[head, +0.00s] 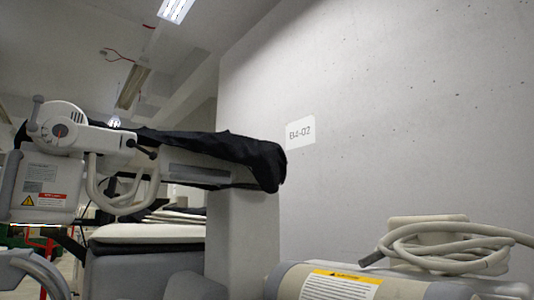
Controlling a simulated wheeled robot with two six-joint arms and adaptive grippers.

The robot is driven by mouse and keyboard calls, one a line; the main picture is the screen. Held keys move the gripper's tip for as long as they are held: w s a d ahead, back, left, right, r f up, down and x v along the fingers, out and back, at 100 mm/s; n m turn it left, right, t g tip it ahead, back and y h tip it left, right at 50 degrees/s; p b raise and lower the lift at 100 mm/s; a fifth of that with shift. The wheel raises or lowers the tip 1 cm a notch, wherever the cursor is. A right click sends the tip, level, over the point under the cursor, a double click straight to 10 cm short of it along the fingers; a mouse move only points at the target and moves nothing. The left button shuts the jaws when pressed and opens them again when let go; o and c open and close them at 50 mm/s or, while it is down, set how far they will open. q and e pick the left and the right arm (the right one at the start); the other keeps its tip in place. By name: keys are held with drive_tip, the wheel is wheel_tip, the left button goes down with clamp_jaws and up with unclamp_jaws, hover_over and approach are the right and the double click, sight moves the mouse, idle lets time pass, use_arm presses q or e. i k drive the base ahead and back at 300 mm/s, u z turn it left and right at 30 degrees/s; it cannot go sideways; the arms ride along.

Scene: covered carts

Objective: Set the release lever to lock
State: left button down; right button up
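A light grey machine head (48,185) with warning labels stands at the left edge. A short grey lever (36,110) with a knob sticks up at the housing's left side. A rod with a dark end (143,148) sticks out to the right. I cannot tell which of these is the release lever, and no lock marking is readable. A black cover (215,149) drapes over the arm extending right from the machine. Neither of my grippers is in view.
A pale cylindrical unit (325,281) with a yellow warning label lies at the lower right, with a coiled grey hose (450,245) on top. A padded surface (148,234) is below the covered arm. A concrete wall with a B4-02 sign (300,132) closes off the right.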

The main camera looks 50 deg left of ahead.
sight(131, 142)
drive_tip(key=z, duration=1)
drive_tip(key=k, duration=1.15)
drive_tip(key=u, duration=1.5)
